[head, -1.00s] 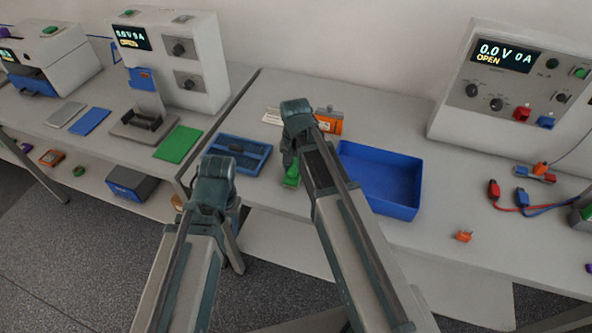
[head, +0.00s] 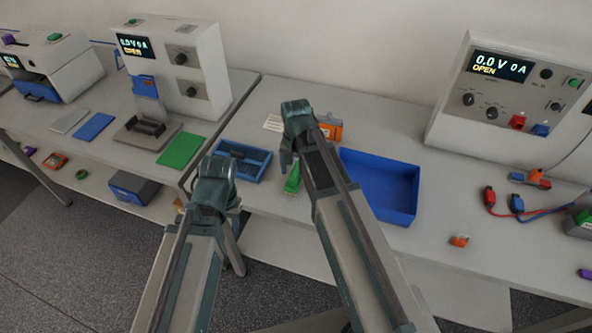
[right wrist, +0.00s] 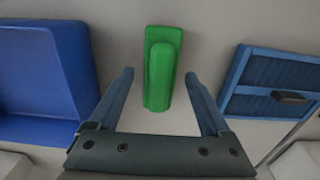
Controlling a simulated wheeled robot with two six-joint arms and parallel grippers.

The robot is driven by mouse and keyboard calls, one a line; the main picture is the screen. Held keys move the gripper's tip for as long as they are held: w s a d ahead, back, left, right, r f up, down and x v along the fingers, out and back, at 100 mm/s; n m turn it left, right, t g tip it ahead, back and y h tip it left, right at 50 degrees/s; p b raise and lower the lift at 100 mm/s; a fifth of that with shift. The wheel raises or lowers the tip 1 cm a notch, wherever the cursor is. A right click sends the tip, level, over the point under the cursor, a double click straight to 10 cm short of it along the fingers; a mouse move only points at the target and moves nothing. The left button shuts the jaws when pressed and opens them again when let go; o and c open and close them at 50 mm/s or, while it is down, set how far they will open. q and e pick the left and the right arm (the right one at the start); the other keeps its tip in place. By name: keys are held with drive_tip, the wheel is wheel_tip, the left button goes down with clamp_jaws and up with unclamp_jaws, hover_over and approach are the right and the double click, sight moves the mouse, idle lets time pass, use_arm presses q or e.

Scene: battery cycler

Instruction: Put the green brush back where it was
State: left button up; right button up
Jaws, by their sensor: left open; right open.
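The green brush (head: 293,178) lies on the right-hand table, between the blue tray and the blue rack. In the right wrist view the brush (right wrist: 161,70) lies lengthwise ahead of my right gripper (right wrist: 161,88). Its near end sits between the two open fingers, with a gap on each side. In the head view my right gripper (head: 287,160) is just above and beside the brush, partly hidden by its own arm. My left gripper (head: 222,215) is at the table's front edge, away from the brush; its fingers are hard to make out.
The deep blue tray (head: 385,212) stands right of the brush, and the blue rack (head: 240,162) left of it. An orange device (head: 330,127) and a white card (head: 272,123) lie behind. Cables, an orange clip (head: 459,240) and a power supply are on the right.

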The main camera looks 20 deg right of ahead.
sight(296, 171)
wheel_tip(296, 171, up, 9)
drive_tip(key=p, duration=0.8)
drive_tip(key=shift+r, duration=0.2)
drive_tip(key=s+a+n+h, duration=0.1)
drive_tip(key=s+a+n, duration=0.9)
drive_tip(key=s, duration=0.4)
drive_tip(key=shift+a+n, duration=0.2)
drive_tip(key=shift+n, duration=0.1)
drive_tip(key=shift+s+f, duration=0.1)
